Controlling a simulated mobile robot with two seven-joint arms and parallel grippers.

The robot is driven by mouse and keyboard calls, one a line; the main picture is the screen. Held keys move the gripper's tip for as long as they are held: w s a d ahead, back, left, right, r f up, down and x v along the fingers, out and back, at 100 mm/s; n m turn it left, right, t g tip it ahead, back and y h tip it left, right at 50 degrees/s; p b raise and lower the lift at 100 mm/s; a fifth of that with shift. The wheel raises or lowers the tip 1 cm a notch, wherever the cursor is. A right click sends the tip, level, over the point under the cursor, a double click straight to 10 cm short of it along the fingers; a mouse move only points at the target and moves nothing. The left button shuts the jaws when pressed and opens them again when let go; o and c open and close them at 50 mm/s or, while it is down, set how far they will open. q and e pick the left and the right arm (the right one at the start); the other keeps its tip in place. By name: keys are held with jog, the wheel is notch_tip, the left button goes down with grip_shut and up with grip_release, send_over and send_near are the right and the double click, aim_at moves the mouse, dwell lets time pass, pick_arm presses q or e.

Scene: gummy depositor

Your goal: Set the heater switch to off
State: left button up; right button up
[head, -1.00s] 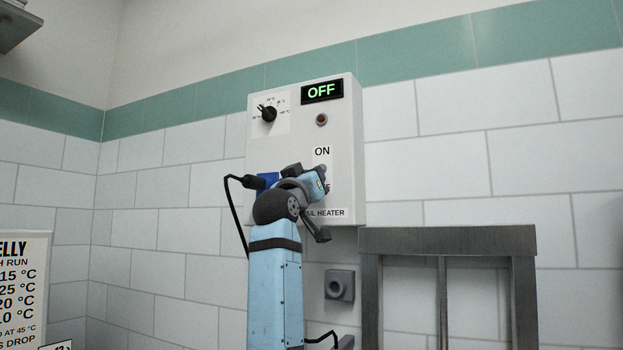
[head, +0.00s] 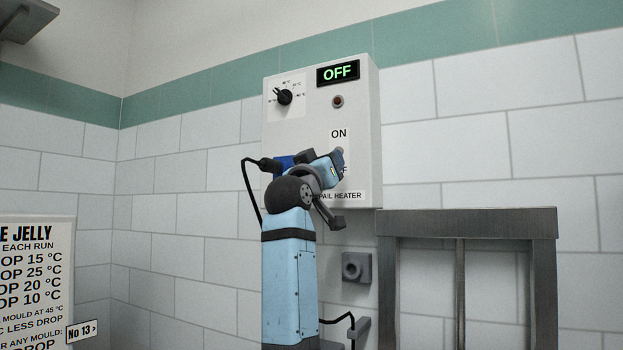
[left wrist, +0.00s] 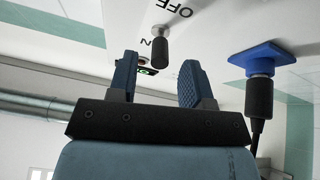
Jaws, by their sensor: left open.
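The pail heater (head: 360,120) is a white box on the tiled wall. Its display (head: 338,73) reads OFF in green. An ON label (head: 338,134) shows, and a lower label is mostly covered by my left gripper (head: 335,163), which is close to the panel. In the left wrist view the heater switch (left wrist: 160,50) is a lever with a black tip near the OFF label (left wrist: 173,12). My left gripper (left wrist: 158,72) is open there, and the tip shows just beyond the gap between its fingers. Contact cannot be told. My right gripper is not in view.
A dial (head: 284,97) and a dark red lamp (head: 338,102) sit higher on the box. A blue plate with a black plug (left wrist: 260,95) and cable is beside the switch. A grey metal frame (head: 465,222) stands at lower right, and a sign (head: 35,285) at lower left.

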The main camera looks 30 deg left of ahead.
pick_arm(q)
jog(key=v, duration=1.2)
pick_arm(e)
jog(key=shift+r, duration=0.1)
pick_arm(q)
jog(key=shift+f, duration=0.1)
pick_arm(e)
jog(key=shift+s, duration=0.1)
